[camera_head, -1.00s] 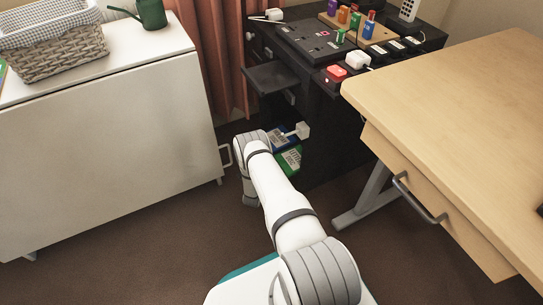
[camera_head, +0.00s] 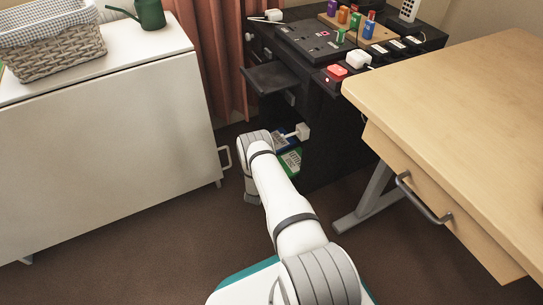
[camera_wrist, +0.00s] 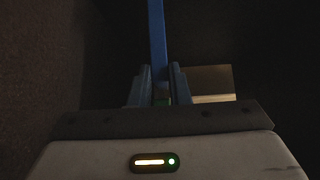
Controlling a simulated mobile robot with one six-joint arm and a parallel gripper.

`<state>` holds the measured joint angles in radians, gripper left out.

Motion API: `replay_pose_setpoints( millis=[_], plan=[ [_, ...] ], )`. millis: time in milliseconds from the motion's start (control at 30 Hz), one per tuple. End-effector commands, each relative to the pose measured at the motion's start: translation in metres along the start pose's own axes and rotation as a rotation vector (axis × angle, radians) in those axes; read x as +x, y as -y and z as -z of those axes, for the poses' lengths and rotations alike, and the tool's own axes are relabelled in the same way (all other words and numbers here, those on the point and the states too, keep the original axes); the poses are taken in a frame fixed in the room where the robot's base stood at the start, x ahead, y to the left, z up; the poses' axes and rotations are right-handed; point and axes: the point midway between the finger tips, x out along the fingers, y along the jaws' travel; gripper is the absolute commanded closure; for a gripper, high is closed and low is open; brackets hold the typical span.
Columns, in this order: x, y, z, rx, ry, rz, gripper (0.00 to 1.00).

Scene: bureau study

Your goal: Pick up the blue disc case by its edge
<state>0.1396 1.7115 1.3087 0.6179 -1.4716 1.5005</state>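The blue disc case (camera_head: 281,143) is in the dark lower shelf space of the black desk unit, partly hidden behind my arm. In the wrist view a thin upright blue edge (camera_wrist: 157,40), which looks like this case, runs down to between my gripper's (camera_wrist: 161,84) two fingers. One finger is on each side of it, close by. The picture is too dark to tell whether they touch it. In the head view my gripper is hidden behind my own arm.
A green case (camera_head: 292,160) lies just below the blue one. A white plug-like piece (camera_head: 301,131) is beside them. A pull-out tray (camera_head: 272,77) juts out above. A white cabinet (camera_head: 110,140) stands left and a wooden desk (camera_head: 460,100) right.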

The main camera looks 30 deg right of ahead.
Motion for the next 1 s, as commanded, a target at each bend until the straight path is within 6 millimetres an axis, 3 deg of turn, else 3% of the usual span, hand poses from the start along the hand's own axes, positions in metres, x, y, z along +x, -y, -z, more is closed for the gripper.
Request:
replay_pose_setpoints(
  millis=[367,633,833,1000],
  plan=[
    [0.0,0.0,-0.001,0.0,0.001,0.0,1.0],
    [0.0,0.002,-0.001,0.0,0.001,0.001,1.0],
    [0.0,0.026,-0.001,0.001,0.002,0.002,1.0],
    [-0.001,0.025,-0.001,0.0,0.002,0.001,1.0]
  ],
)
